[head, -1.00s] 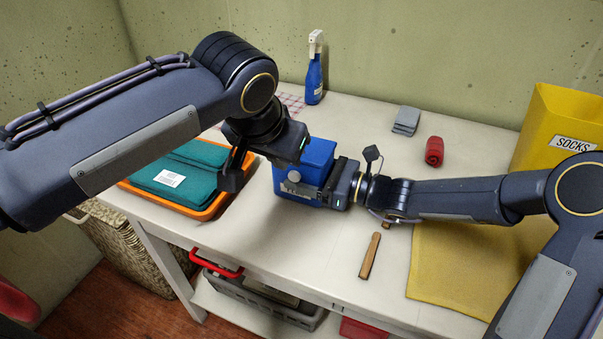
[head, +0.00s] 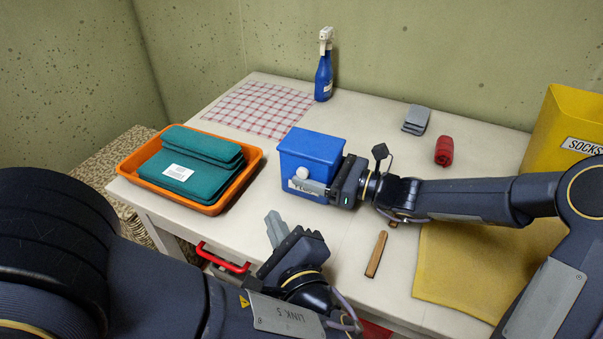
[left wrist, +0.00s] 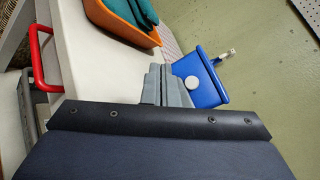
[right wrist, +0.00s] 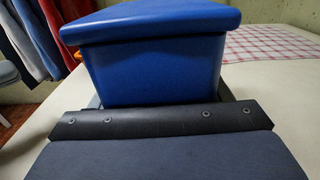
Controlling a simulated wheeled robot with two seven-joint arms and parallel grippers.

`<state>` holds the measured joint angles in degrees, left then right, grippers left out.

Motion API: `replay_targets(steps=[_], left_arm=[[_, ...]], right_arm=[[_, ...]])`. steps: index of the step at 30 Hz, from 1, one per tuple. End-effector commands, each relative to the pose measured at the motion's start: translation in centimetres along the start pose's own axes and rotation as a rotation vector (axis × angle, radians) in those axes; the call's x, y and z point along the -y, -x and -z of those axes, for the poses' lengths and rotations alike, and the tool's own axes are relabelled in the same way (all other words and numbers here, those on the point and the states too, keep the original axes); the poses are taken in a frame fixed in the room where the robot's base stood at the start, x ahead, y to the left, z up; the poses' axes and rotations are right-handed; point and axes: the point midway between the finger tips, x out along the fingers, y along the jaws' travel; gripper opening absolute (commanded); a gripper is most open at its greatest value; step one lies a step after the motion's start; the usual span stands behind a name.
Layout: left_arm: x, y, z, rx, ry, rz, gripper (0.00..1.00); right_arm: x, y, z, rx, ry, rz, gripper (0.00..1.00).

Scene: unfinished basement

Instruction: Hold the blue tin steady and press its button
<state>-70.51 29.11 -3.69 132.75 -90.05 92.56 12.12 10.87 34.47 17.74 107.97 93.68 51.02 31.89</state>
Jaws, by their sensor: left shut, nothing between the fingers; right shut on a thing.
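The blue tin (head: 312,150) stands upright on the table, with a white round button (head: 301,174) on its front face. A label on the front is partly hidden by a finger. My right gripper (head: 328,187) is shut on the blue tin from its right side; the tin also fills the right wrist view (right wrist: 150,65). My left gripper (head: 274,226) is shut and empty, in front of the tin near the table's front edge, apart from the tin. In the left wrist view, the button (left wrist: 192,83) and tin (left wrist: 208,88) show just beyond the grey fingers.
An orange tray (head: 130,172) with folded teal cloths (head: 190,163) stands left of the tin. A blue spray bottle (head: 324,70), a checkered cloth (head: 255,108), grey cloths (head: 416,119), a red roll (head: 444,151), a wooden stick (head: 376,255) and a yellow bin (head: 565,125) surround it.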

Motion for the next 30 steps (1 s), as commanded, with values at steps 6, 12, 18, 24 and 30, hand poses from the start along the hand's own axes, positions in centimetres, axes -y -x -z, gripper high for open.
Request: replay_targets(steps=[6,12,18,24,30], left_arm=[[0.1,-0.2,0.1,0.000,0.003,-0.004,0.00],[1.0,-1.5,1.1,0.001,0.005,-0.007,0.00],[2.5,-3.5,2.5,0.000,0.005,-0.007,0.00],[3.7,-5.2,3.8,0.000,0.004,-0.007,0.00],[4.3,-6.1,4.4,0.000,0.004,-0.005,0.00]], right_arm=[[0.0,0.0,0.0,0.000,0.000,0.000,0.45],[0.0,0.0,0.0,0.000,0.000,-0.001,0.45],[0.0,0.0,0.0,0.000,0.000,0.000,0.45],[0.0,0.0,0.0,0.000,0.000,0.000,0.45],[0.0,0.0,0.0,0.000,0.000,0.000,0.45]])
